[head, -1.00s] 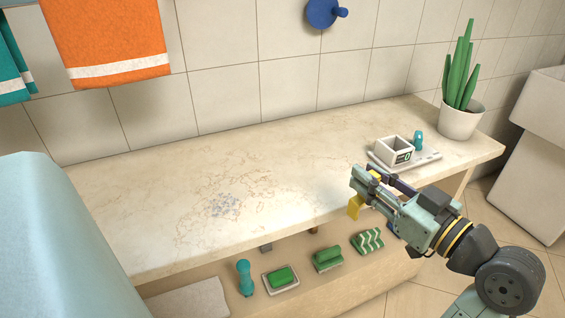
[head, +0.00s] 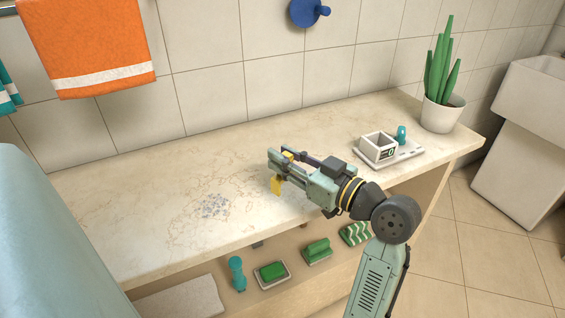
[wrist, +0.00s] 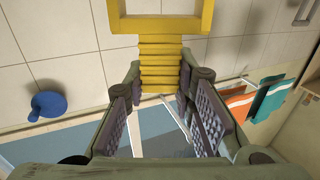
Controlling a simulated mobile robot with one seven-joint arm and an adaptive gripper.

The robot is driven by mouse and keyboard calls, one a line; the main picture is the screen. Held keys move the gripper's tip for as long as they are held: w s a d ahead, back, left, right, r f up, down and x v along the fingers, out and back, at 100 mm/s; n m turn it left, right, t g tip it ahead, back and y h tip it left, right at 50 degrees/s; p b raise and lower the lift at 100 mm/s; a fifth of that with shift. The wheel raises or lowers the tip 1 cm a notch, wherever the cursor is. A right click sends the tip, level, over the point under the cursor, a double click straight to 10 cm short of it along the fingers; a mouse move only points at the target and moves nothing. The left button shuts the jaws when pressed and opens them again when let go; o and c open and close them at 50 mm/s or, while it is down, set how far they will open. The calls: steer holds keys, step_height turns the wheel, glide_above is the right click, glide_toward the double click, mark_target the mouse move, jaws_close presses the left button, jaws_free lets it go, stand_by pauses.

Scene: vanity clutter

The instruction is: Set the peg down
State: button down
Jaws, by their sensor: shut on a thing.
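The yellow peg (head: 276,185) is held in my gripper (head: 279,165), hanging just below the fingertips over the pale marble counter (head: 120,190). I cannot tell from the head view how far its lower end is above the counter. In the wrist view the peg (wrist: 160,65) shows a ribbed shank between the two fingers of my gripper (wrist: 160,95) and an open square loop at the top edge. My gripper is shut on the shank.
A white box (head: 379,146) and a teal bottle (head: 402,134) stand on a tray at the back right, by a potted plant (head: 440,112). A shelf below holds a teal bottle (head: 236,273) and several green things.

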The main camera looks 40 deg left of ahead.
steer(key=shift+w+a, duration=0.1)
steer(key=shift+a, duration=0.2)
steer(key=shift+w+a, duration=0.2)
steer(key=shift+a, duration=0.35)
step_height(320, 180, down, 3)
steer(key=shift+d+r+p, duration=0.1)
steer(key=shift+p, duration=0.45)
steer(key=shift+f, duration=0.45)
steer(key=shift+f, duration=0.1)
steer(key=shift+f, duration=0.1)
steer(key=c, duration=1.4)
jaws_free()
steer(key=shift+o, duration=0.2)
